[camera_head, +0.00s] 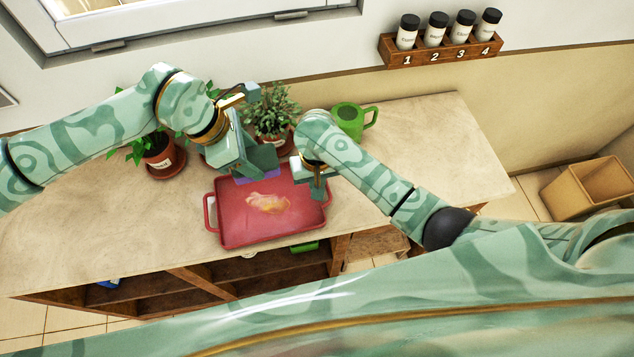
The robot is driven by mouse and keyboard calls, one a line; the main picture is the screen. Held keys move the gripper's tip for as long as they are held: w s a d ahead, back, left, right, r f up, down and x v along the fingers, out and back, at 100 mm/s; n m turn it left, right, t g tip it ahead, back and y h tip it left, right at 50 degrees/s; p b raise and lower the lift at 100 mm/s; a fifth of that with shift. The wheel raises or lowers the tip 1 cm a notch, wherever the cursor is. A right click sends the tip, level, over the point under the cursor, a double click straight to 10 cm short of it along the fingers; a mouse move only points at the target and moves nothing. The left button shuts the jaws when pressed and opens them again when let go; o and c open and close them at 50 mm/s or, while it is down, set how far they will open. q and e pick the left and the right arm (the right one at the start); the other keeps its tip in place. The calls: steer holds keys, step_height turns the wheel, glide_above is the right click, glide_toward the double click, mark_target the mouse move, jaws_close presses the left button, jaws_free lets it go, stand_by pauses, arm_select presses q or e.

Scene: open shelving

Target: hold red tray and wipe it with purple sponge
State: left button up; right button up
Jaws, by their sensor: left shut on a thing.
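The red tray (237,228) lies on the wooden top of the shelving, with a yellowish-brown stain (268,203) on its floor. My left gripper (250,172) is over the tray's back part, shut on the purple sponge (262,174). The sponge shows only as a purple strip below the fingers; whether it touches the tray is unclear. My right gripper (317,190) is at the tray's right edge, by the handle on that side. Its own body hides its fingertips, so its grip is unclear. The tray's left handle (208,212) is free.
Potted plants (270,112) stand behind the tray, close to my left gripper. A green mug (349,118) stands behind my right arm. A rack of spice jars (440,48) is on the wall. The top (440,130) is clear at right.

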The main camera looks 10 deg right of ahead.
steer(key=shift+f, duration=0.6)
jaws_close()
stand_by(0.5)
arm_select(q)
step_height(320, 180, down, 9)
stand_by(0.6)
steer(key=shift+f, duration=0.1)
stand_by(0.8)
